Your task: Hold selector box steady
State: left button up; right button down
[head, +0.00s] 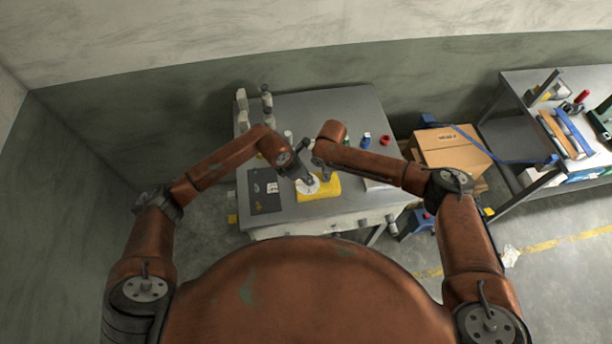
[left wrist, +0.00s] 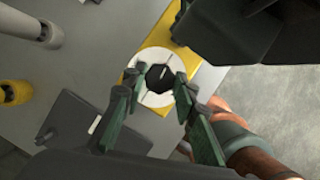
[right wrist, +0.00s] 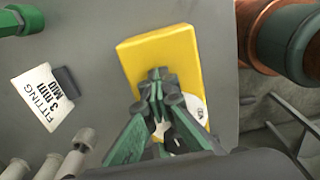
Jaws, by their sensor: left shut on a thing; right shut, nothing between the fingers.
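The selector box is a yellow block (head: 328,188) near the front edge of the grey table, with a white dial (left wrist: 146,97) and a black knob (left wrist: 159,78) on it. In the left wrist view my left gripper (left wrist: 157,80) has one finger on each side of the knob and is shut on it. My right gripper (right wrist: 157,78) is shut and empty, its fingertips over the plain part of the yellow box (right wrist: 150,52). I cannot tell whether they touch its top. In the right wrist view the fingers partly hide the white dial (right wrist: 195,108).
A dark flat panel (head: 263,204) lies on the table left of the box. A white card (right wrist: 42,97) reads "FITTING 3 MIN". A cardboard box (head: 450,150) and a second bench are at the right.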

pick_arm(q)
jog(key=n, duration=0.2)
jog(key=n+t+y, duration=0.1)
jog(key=n, duration=0.1)
jog(key=shift+s+d, duration=0.3)
jog(key=shift+s+d+f+n+t+y, duration=0.15)
jog(key=shift+n+y, duration=0.1)
jog(key=shift+n, duration=0.6)
jog(key=shift+d+r+n+t+y, duration=0.1)
jog(key=shift+n+y, duration=0.2)
jog(key=shift+n, duration=0.5)
jog(key=shift+s+d+f+n+t+y, duration=0.15)
jog(key=shift+n+y, duration=0.1)
jog(key=shift+n, duration=0.6)
jog(key=shift+w+a+r, duration=0.1)
jog(key=o, duration=1.2)
jog(key=shift+w, duration=0.1)
jog(key=shift+c, duration=0.2)
jog(key=shift+a, duration=0.15)
jog(key=shift+w+a, duration=0.1)
